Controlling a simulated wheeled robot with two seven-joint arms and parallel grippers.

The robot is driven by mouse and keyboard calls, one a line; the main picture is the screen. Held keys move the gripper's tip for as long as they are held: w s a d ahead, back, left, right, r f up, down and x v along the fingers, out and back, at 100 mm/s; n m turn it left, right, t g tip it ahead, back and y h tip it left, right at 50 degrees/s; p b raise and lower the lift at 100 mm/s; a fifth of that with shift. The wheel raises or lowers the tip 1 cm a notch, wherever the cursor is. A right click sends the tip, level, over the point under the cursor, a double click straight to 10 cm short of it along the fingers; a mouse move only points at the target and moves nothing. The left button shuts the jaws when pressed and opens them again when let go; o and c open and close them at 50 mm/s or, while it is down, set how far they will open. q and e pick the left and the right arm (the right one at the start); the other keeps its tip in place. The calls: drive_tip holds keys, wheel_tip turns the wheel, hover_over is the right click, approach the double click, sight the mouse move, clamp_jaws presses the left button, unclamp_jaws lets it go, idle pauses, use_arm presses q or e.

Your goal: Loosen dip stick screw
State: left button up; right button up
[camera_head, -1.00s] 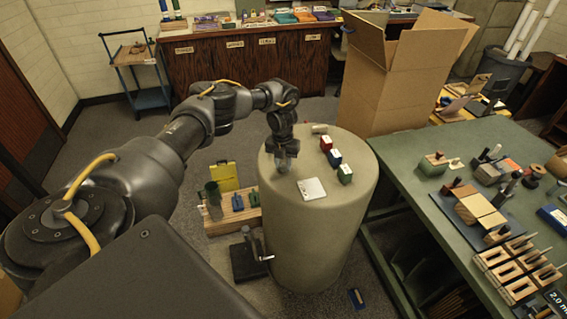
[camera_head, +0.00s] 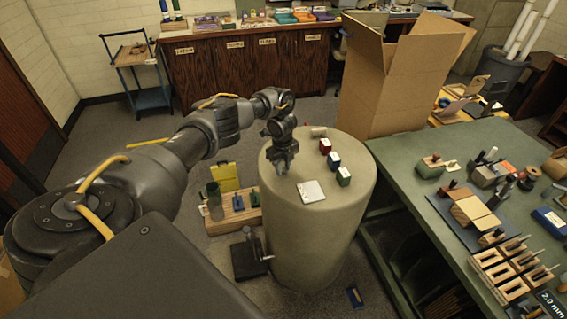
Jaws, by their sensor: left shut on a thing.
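My left gripper (camera_head: 283,170) points down over the left part of the top of the pale round drum (camera_head: 315,235). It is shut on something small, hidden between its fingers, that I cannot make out. I cannot pick out a dip stick or its screw for certain. A dark stand (camera_head: 250,262) with a small upright and a pale handle stands on the floor at the drum's left foot. A white card (camera_head: 311,191) lies on the drum top, right of the gripper. My right gripper is out of view.
A green worktable (camera_head: 410,190) with tools is to the right, a cardboard box (camera_head: 385,95) behind.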

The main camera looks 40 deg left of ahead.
use_arm(q)
drive_tip(key=n+p, duration=0.2)
drive_tip(key=n, duration=0.4)
drive_tip(key=shift+r+n+p, duration=0.15)
drive_tip(key=shift+n+p, duration=0.15)
drive_tip(key=shift+p, duration=0.05)
drive_tip(key=n+p, duration=0.2)
drive_tip(key=n, duration=0.4)
drive_tip(key=shift+p, duration=0.3)
drive_tip(key=n+p, duration=0.1)
drive_tip(key=n, duration=0.3)
drive_tip(key=n+p, duration=0.1)
drive_tip(key=n, duration=0.2)
drive_tip(key=shift+n, duration=0.3)
drive_tip(key=n+p, duration=0.1)
drive_tip(key=n, duration=0.2)
drive_tip(key=shift+s+f+n+p, duration=0.15)
drive_tip(key=shift+n+p, duration=0.45)
drive_tip(key=shift+n, duration=0.9)
